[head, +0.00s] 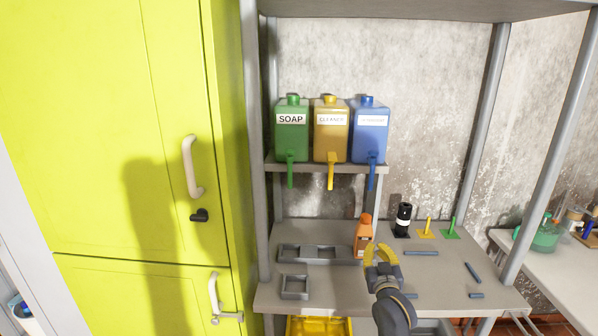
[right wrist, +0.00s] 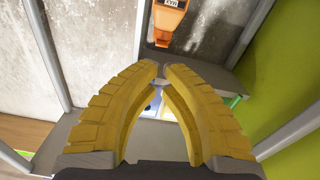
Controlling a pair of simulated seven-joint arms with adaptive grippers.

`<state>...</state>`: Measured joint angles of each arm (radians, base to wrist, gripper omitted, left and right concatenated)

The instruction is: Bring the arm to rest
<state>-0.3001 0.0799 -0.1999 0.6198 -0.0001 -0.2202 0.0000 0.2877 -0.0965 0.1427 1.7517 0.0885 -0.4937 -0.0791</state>
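My right gripper (head: 375,248), with yellow fingers, hangs in the air over the front of the grey workbench (head: 335,300). In the right wrist view its fingertips (right wrist: 162,70) nearly meet, with only a narrow gap and nothing held between them. An orange bottle (head: 363,237) stands on the bench just beyond the fingers. It also shows past the fingertips in the right wrist view (right wrist: 166,25) and is apart from them. My left gripper is not in view.
Soap (head: 291,135), cleaner (head: 331,136) and blue (head: 369,138) dispensers stand on a shelf above. Grey trays (head: 318,255) lie left of the bottle. A black bottle (head: 403,218) stands behind. A yellow-green cabinet (head: 110,120) closes the left side.

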